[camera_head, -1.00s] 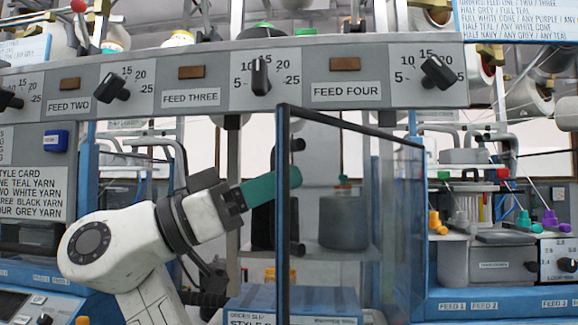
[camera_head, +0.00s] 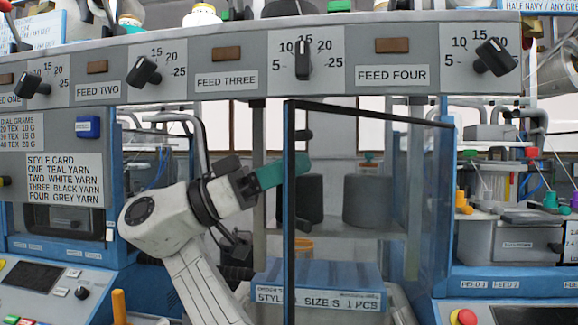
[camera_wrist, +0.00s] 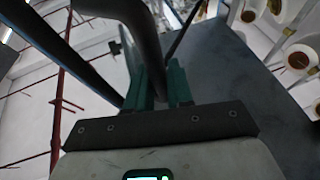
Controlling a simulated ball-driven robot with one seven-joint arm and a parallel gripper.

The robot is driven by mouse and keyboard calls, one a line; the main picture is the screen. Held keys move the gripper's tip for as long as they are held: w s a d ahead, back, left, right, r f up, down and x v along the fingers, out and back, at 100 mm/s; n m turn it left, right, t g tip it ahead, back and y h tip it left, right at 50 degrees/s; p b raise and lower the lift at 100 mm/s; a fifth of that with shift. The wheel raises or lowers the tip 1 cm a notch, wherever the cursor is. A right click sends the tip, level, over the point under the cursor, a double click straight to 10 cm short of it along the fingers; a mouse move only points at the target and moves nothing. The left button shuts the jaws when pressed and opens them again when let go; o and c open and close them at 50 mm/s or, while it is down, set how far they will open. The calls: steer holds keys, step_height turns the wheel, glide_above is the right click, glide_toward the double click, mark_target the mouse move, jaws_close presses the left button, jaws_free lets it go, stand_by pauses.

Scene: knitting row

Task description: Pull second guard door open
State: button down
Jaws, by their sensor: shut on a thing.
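A clear guard door (camera_head: 345,140) with a dark frame stands swung out from the machine under the FEED FOUR label. Its free edge is at left, nearer me, and its far side meets a blue post at right. My gripper (camera_head: 290,172), with teal fingers, is at the free edge about a third of the way down. In the wrist view, my gripper (camera_wrist: 153,85) is shut with its fingers on either side of a dark bar, the door handle (camera_wrist: 143,38). The handle's mounts (camera_head: 301,135) show beside the door edge; the grasp itself is partly hidden.
Behind the door is an open bay with dark grey cones (camera_head: 367,200) and a blue-topped box (camera_head: 318,275) labelled STYLE, SIZE S. A control panel (camera_head: 45,290) is at lower left. A red and yellow button (camera_head: 463,316) is at lower right. The grey feed-dial beam (camera_head: 225,75) runs overhead.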

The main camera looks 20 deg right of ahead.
steer(key=shift+d, duration=0.1)
steer(key=c, duration=1.1)
jaws_free()
